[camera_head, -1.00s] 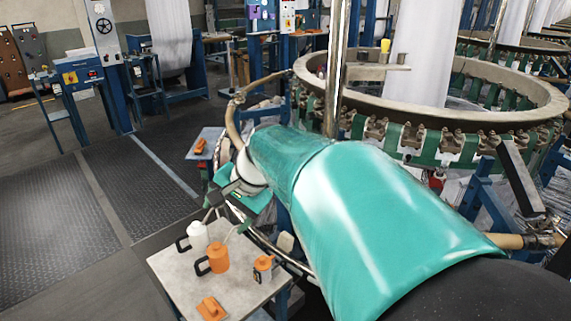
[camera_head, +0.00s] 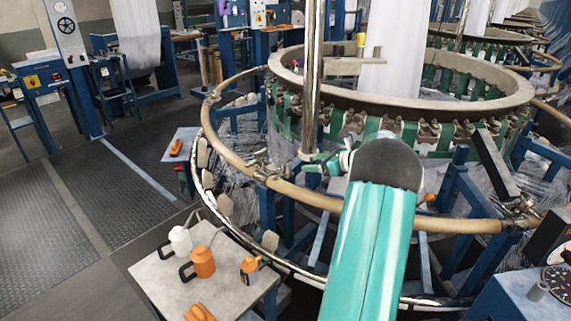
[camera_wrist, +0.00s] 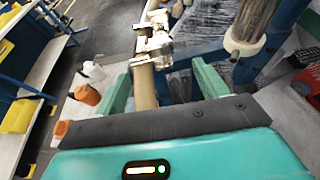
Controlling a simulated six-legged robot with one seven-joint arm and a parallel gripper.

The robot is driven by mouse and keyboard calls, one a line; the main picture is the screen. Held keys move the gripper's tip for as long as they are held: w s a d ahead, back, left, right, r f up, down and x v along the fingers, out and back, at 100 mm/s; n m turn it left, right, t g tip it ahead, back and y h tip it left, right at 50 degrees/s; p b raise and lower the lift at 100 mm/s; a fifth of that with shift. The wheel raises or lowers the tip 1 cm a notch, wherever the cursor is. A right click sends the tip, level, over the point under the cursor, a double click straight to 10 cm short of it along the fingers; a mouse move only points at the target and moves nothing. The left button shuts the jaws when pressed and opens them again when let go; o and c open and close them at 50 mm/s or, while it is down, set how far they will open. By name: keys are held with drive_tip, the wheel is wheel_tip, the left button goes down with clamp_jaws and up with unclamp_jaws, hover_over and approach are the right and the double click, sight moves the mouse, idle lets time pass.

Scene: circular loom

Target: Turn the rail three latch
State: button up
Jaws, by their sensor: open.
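The tan tubular rail (camera_head: 330,200) rings the loom at the front. A metal latch fitting (camera_head: 262,168) sits on it, left of the chrome post. In the wrist view a metal fitting (camera_wrist: 153,42), seemingly the same latch, is on the rail (camera_wrist: 145,90) beyond my fingers. No label shows which latch is number three. My gripper (camera_wrist: 163,86) is open, with its green fingers apart. The rail appears between them in the picture, nearer the left finger; contact cannot be told. In the head view my teal arm reaches over the rail and hides part of it.
A chrome post (camera_head: 313,80) stands close to the arm's end. A small table (camera_head: 235,285) with orange and white jugs is at the lower left. Another metal fitting (camera_head: 520,210) is on the rail at right. The dark floor plates (camera_head: 100,200) at left are clear.

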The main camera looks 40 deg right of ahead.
sight(287, 163)
drive_tip(key=x, duration=1.3)
drive_tip(key=shift+w+a, duration=0.15)
drive_tip(key=shift+w, duration=0.05)
drive_tip(key=c, duration=1.4)
